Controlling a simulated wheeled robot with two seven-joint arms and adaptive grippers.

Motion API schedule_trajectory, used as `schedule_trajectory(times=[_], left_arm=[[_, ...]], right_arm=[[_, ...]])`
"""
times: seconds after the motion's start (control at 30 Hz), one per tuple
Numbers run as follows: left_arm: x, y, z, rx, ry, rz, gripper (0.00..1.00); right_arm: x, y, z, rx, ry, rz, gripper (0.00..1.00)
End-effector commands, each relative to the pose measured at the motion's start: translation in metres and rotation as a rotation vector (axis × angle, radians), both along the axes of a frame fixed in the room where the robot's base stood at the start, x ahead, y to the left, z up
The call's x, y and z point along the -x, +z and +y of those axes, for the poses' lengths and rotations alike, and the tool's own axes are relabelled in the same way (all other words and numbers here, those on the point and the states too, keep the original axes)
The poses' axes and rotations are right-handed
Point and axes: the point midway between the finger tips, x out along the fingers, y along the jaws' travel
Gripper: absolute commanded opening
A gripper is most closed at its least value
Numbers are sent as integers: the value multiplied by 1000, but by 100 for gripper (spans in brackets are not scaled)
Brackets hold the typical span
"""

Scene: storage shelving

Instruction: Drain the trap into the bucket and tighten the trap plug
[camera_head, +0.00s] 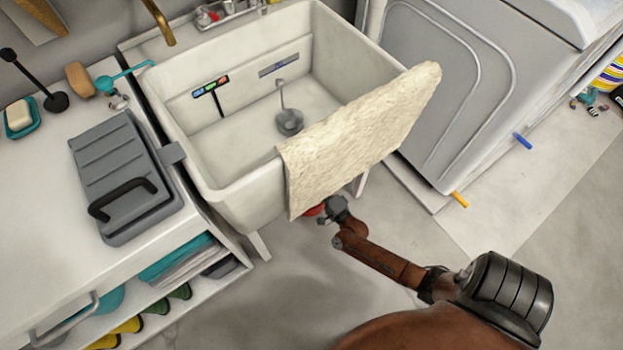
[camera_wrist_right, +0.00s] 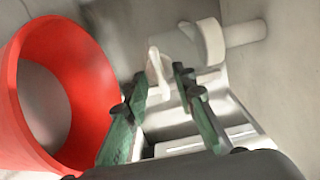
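The white trap (camera_wrist_right: 208,42) shows in the right wrist view, with a pipe running out to the right. A small white plug with a flat, wing-like handle (camera_wrist_right: 157,66) projects from its left side. My right gripper (camera_wrist_right: 162,82) is open, its green fingers apart and the fingertips just short of the plug handle; I cannot tell whether they touch it. The red bucket (camera_wrist_right: 92,80) is left of the fingers, its wide rim partly cut off. In the head view my right gripper (camera_head: 325,212) reaches under the sink beside a sliver of the red bucket (camera_head: 314,210). My left gripper is out of view.
The white sink (camera_head: 235,205) has a cream towel (camera_head: 355,135) over its front rim, hiding what is below. A counter with a grey case (camera_head: 115,170) stands left. A grey appliance (camera_head: 450,90) stands right. The floor in front is mostly clear.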

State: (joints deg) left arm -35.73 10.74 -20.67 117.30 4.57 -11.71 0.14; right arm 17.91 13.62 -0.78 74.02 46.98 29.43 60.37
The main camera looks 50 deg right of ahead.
Motion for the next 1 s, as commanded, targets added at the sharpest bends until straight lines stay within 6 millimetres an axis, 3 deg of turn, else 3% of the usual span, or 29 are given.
schedule_trajectory(times=[0.5,0.7,1.0], left_arm=[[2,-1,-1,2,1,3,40],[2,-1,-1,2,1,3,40],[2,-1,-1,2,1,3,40]], right_arm=[[94,-1,22,-2,0,4,25],[110,-1,26,-1,-1,1,25],[113,-1,27,-1,0,1,25]])
